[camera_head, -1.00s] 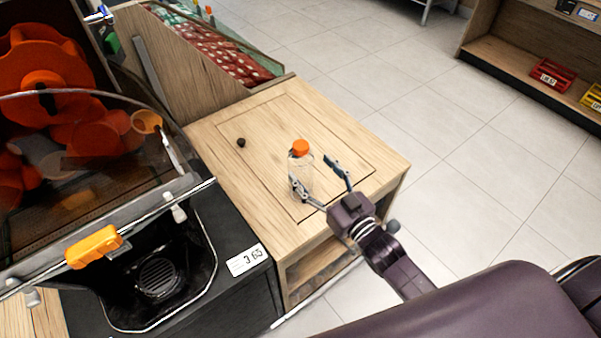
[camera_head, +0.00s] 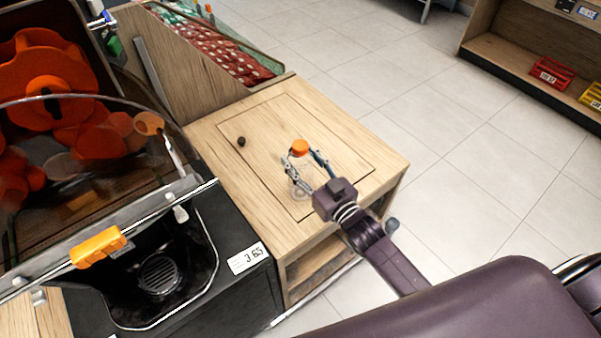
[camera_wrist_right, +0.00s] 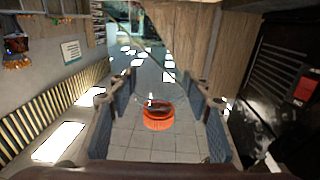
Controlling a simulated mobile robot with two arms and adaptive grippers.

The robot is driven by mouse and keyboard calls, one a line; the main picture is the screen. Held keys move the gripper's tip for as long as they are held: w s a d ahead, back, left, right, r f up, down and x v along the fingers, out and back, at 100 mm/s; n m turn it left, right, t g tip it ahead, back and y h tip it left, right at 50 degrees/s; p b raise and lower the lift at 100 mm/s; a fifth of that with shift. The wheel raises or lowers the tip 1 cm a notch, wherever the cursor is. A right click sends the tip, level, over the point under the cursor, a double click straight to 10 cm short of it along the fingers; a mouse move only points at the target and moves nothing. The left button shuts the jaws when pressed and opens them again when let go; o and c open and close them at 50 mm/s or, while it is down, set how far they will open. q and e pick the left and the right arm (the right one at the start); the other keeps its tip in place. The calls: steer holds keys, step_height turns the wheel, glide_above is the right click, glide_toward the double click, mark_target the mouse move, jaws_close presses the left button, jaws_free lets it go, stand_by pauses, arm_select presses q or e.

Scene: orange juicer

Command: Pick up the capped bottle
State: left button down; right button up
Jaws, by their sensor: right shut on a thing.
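The capped bottle is clear with an orange cap (camera_head: 299,147) and stands upright on the wooden counter (camera_head: 350,150). Its see-through body is hard to make out behind the fingers. My right gripper (camera_head: 302,162) is shut on the bottle, with one finger on each side just below the cap. In the right wrist view the orange cap (camera_wrist_right: 157,117) sits between the two finger pads (camera_wrist_right: 158,125). My left gripper is not in view.
A small dark round object (camera_head: 241,141) lies on the counter left of the bottle. The juicer (camera_head: 110,240) stands at the left, and a bin of red net bags (camera_head: 215,48) is behind. Tiled floor is open at the right.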

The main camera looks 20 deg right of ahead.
steer(key=shift+c, duration=0.9)
steer(key=shift+r, duration=0.15)
